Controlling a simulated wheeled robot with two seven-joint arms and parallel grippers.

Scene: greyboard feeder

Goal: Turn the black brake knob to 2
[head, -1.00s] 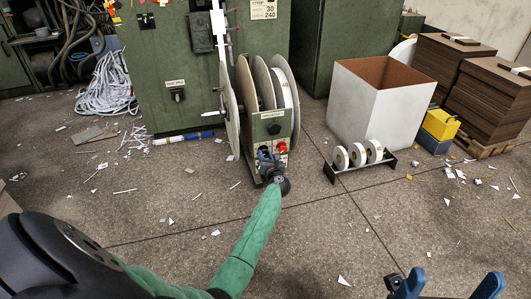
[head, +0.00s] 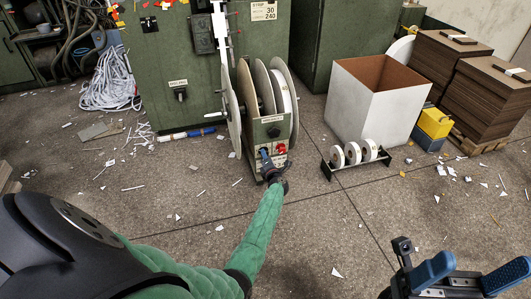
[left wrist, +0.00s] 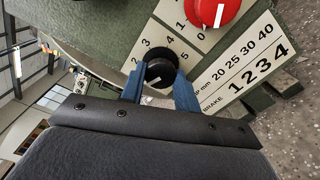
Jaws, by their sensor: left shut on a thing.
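The black brake knob (left wrist: 160,73) sits on a white dial plate (left wrist: 237,70) in the left wrist view, with the numbers 2, 3, 4 and 5 visible around it. Its white pointer line is toward the lower left, on the side below the 2; any number there is hidden. My left gripper (left wrist: 159,88) is shut on the knob, one blue finger on each side. In the head view my left gripper (head: 265,157) is at the front of the reel stand and hides the knob. My right gripper (head: 470,272) is open and empty at the lower right.
A red knob (left wrist: 212,10) sits close beside the black one. Large reels (head: 282,95) rise behind the panel. A low rack with white rolls (head: 353,154) and a white bin (head: 375,105) stand to the right. The scrap-strewn floor in front is mostly clear.

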